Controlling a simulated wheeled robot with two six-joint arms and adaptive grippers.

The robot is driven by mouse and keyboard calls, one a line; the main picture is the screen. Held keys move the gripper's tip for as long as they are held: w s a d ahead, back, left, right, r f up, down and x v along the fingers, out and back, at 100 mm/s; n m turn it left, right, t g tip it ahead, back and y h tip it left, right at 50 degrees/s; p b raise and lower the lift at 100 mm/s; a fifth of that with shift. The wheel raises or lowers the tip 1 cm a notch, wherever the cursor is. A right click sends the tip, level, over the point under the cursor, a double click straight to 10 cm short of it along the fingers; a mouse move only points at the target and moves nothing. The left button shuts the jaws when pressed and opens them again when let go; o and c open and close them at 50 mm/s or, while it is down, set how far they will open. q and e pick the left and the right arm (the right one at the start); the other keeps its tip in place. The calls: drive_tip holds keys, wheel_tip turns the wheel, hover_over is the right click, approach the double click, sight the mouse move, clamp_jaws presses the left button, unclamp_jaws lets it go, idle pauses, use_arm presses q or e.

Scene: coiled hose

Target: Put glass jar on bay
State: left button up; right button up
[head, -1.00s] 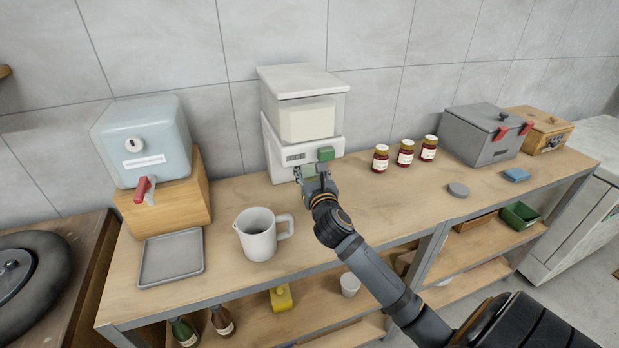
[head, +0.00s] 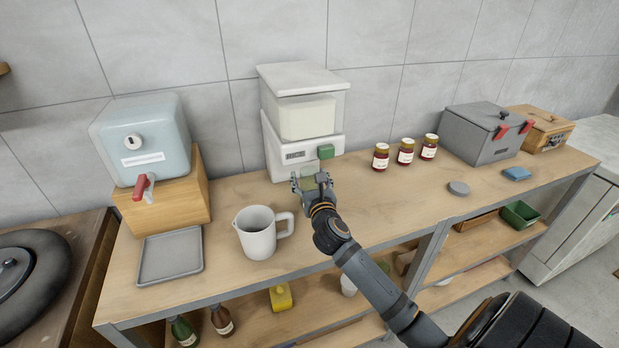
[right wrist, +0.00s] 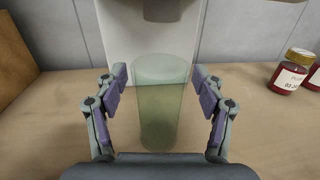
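The glass jar (right wrist: 162,105) is a see-through, greenish cylinder. In the right wrist view it stands upright in front of the white machine, below a dark spout. In the head view it is mostly hidden behind my right gripper. My right gripper (head: 312,184) is open. In the right wrist view its fingers (right wrist: 161,95) are on either side of the jar, with a gap on each side. The white machine (head: 302,120) has a green button and a small display; the bay at its foot is largely hidden by my gripper. My left gripper is not in view.
A white pitcher (head: 257,235) stands left of my right arm. A grey tray (head: 171,256) and a blue dispenser (head: 142,140) on a wooden block are further left.

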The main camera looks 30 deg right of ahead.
drive_tip(key=shift+s+r, duration=0.1)
drive_tip(key=shift+r, duration=0.05)
drive_tip(key=b+v, duration=0.1)
drive_tip(key=v, duration=0.9)
drive_tip(key=shift+s+a, duration=0.15)
drive_tip(key=shift+s, duration=0.15)
drive_tip(key=shift+s+a, duration=0.2)
drive_tip(key=shift+s, duration=0.4)
